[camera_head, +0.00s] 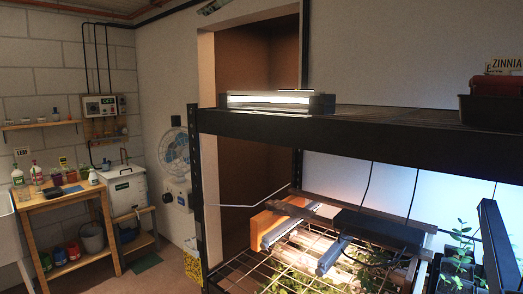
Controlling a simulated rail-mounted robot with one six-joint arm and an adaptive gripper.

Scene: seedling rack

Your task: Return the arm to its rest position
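My gripper and arm do not show in the camera_head view, so their pose and whether the gripper is open or shut cannot be seen. The black seedling rack (380,125) fills the right half of the view. A lit lamp bar (272,100) lies on its upper shelf. Below it, on or above a wire shelf, are further lamp fixtures (333,256) and an orange-brown block (262,229). Leafy green plants are lit beneath the fixtures. Small seedlings in dark pots (459,262) stand at the lower right.
A wooden bench (75,200) with bottles stands at the left against the wall. A black tray (490,112) sits at the upper right. Floor shows between bench and rack.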

